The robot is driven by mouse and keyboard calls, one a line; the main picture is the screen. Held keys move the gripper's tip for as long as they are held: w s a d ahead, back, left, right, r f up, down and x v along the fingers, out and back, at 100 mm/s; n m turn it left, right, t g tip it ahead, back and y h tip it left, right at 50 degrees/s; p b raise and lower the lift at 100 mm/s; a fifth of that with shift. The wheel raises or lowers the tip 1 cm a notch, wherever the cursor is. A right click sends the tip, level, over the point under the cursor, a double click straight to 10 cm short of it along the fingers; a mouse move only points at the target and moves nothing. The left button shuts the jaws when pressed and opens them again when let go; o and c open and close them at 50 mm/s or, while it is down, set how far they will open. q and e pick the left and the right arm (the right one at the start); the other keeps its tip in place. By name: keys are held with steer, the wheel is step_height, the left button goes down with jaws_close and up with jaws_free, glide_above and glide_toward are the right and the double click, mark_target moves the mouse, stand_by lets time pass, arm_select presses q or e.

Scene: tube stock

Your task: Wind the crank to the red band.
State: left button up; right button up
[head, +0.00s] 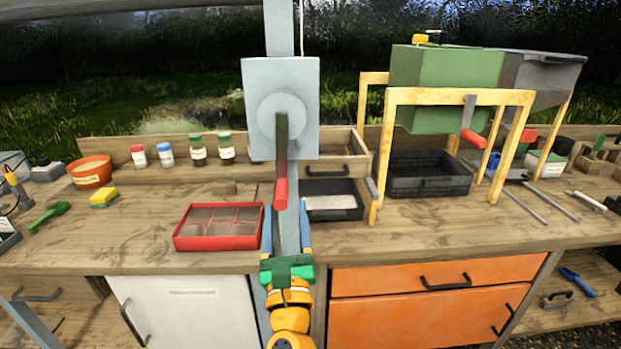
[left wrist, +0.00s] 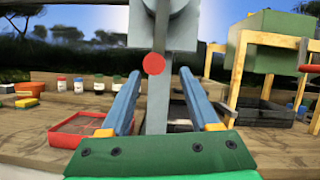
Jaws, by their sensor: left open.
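A grey winch box (head: 280,90) with a round hub is fixed on an upright grey post. Its dark crank arm (head: 282,135) hangs down and ends in a red handle (head: 280,193). In the left wrist view the handle shows end-on as a red disc (left wrist: 153,64). My left gripper (head: 286,230) is open and empty, with blue fingers. It is below the handle in the head view. In the left wrist view the handle appears between and a little above the fingertips (left wrist: 157,74), not gripped. I cannot make out a red band on the winch. My right gripper is not in view.
A red divided tray (head: 218,245) lies left of the post on the wooden bench. Several jars (head: 198,152) stand at the back.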

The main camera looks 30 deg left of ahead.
mark_target(281, 181)
arm_select(q)
steer(key=shift+r, duration=0.4)
steer(key=x, duration=0.2)
steer(key=p+x, duration=0.1)
steer(key=x, duration=0.1)
steer(key=p+x, duration=0.1)
steer(key=x, duration=0.1)
steer(key=shift+a+r, duration=0.25)
steer(key=shift+a, duration=0.3)
steer(key=shift+w, duration=0.2)
steer(key=shift+d, duration=0.1)
jaws_close()
steer(key=shift+f, duration=0.1)
